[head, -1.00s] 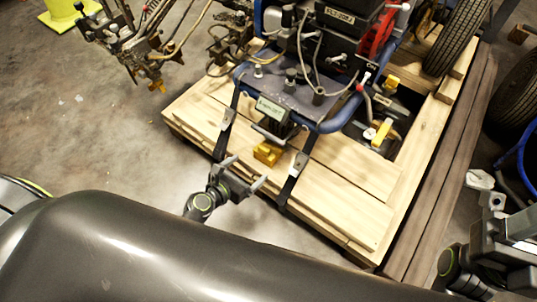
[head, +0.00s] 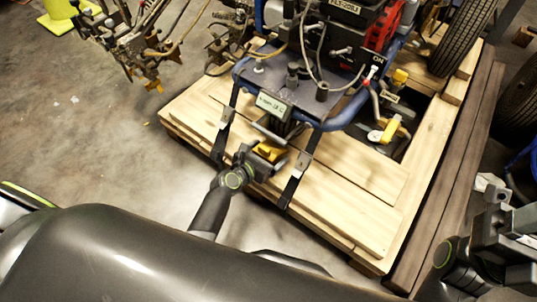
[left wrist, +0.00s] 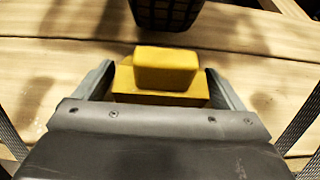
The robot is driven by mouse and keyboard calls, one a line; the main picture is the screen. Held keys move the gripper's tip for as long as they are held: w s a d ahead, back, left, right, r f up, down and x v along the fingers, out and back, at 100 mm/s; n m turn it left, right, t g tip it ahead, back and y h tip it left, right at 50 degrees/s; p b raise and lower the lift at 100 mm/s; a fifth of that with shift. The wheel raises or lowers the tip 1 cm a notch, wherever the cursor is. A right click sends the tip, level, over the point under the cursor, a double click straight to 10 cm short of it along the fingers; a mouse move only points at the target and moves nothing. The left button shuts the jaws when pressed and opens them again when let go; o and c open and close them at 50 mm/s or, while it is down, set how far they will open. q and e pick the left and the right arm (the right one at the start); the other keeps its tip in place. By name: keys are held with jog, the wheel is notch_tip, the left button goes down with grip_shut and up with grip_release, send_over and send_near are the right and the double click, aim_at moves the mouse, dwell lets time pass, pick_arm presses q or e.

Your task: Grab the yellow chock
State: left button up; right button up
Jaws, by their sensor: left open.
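The yellow chock (head: 268,151) sits on the wooden pallet (head: 350,206) under the front of the line striper (head: 300,95). In the left wrist view the chock (left wrist: 164,72) is a stepped yellow block lying between the two fingers. My left gripper (head: 262,155) is open around the chock, one finger on each side; its body hides the chock's near lower part. Small gaps seem to show beside the fingers, and I cannot tell whether they touch it. My right gripper (head: 505,235) is partly in view at the right edge, its fingers unclear.
Dark straps (head: 296,180) run down over the pallet on both sides of the chock. A black wheel (left wrist: 165,10) stands just behind it. Another yellow piece (head: 391,129) lies further right.

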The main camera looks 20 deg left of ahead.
pick_arm(q)
jog(key=shift+c, duration=0.3)
jog(key=c, duration=1.2)
jog(key=shift+r, duration=0.1)
jog(key=shift+c, duration=0.5)
